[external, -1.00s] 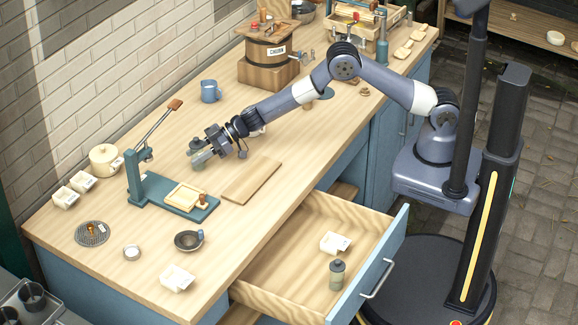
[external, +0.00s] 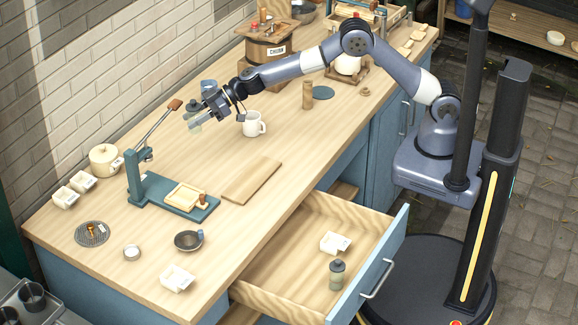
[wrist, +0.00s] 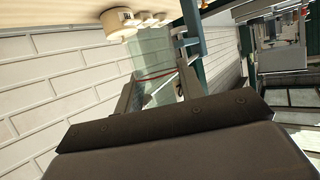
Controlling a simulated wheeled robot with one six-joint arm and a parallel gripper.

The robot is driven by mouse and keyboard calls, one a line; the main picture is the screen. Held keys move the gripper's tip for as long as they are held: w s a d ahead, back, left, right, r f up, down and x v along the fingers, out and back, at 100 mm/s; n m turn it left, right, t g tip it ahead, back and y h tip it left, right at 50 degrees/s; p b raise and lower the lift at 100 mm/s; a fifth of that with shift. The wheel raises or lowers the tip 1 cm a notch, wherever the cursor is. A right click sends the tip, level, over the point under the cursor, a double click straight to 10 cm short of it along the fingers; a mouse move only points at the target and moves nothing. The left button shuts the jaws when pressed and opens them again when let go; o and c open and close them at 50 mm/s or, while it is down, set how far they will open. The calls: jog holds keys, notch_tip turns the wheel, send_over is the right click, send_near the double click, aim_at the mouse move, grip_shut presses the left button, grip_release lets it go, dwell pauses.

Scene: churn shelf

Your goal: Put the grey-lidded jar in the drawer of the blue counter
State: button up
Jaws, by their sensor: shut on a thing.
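A jar with a dark grey lid and a greenish body (external: 337,274) stands upright inside the open drawer (external: 262,288) of the blue counter (external: 357,180), near the drawer front. My gripper (external: 201,118) is above the worktop towards the brick wall, far from that jar. It is shut on a pale greenish glass thing (external: 195,126), held clear of the top. In the wrist view the see-through glass (wrist: 150,62) shows between the fingers (wrist: 158,88), with a thin red line across it. I cannot tell whether it has a lid.
A small white labelled tub (external: 335,242) is also in the drawer, with bare floor around it. A wooden board (external: 252,180) lies near the front edge.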

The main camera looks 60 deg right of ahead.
jog(key=shift+r, duration=0.8)
jog(key=s+a+n+g+y+b, duration=0.1)
jog(key=s+a+b, duration=0.3)
jog(key=s, duration=0.3)
jog(key=s+a+n+g+b, duration=0.1)
jog(key=s+a+g+b, duration=0.1)
jog(key=s+a+b, duration=0.3)
jog(key=s+a+n+g+y+b, duration=0.1)
jog(key=s+a+n+b, duration=0.15)
jog(key=s, duration=0.55)
jog(key=s+n+g+b, duration=0.35)
jog(key=s+b, duration=0.85)
jog(key=s, duration=1.1)
jog(key=shift+m+g+y, duration=0.25)
jog(key=shift+m+y, duration=0.05)
jog(key=shift+m, duration=0.1)
jog(key=f+b, duration=0.2)
jog(key=f, duration=1.2)
jog(key=f+b, duration=0.3)
jog(key=f, duration=1.2)
jog(key=shift+s+d+f, duration=0.1)
jog(key=shift+d+f, duration=0.1)
jog(key=shift+f, duration=0.1)
jog(key=shift+b, duration=0.3)
